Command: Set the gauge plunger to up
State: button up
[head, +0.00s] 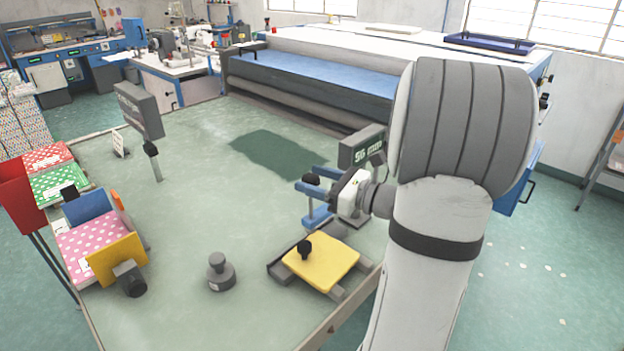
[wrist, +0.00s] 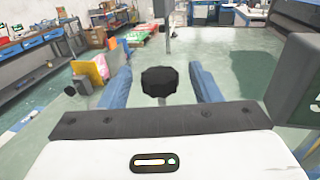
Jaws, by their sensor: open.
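A black lobed knob, which looks like the gauge plunger (head: 311,179), stands between the two blue fingers of my gripper (head: 311,181). In the wrist view, the knob (wrist: 159,80) sits centred between the blue fingers (wrist: 165,88), with a visible gap on each side. The gripper is open and not closed on the knob. A grey gauge display (head: 362,147) with lit digits stands just behind my gripper, and its edge shows at the right of the wrist view (wrist: 293,80). The plunger's shaft is mostly hidden, so I cannot tell its height setting.
A yellow pad (head: 330,262) with a black knob lies near the table's front edge. A grey weight (head: 221,274) stands left of it. A second grey display (head: 140,110) stands on a post at the left. Patterned stacks (head: 90,240) line the left edge. The table middle is clear.

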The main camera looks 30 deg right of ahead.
jog(key=b+v, duration=0.1)
jog(key=v, duration=0.5)
jog(key=shift+s+d, duration=0.25)
jog(key=shift+s, duration=0.05)
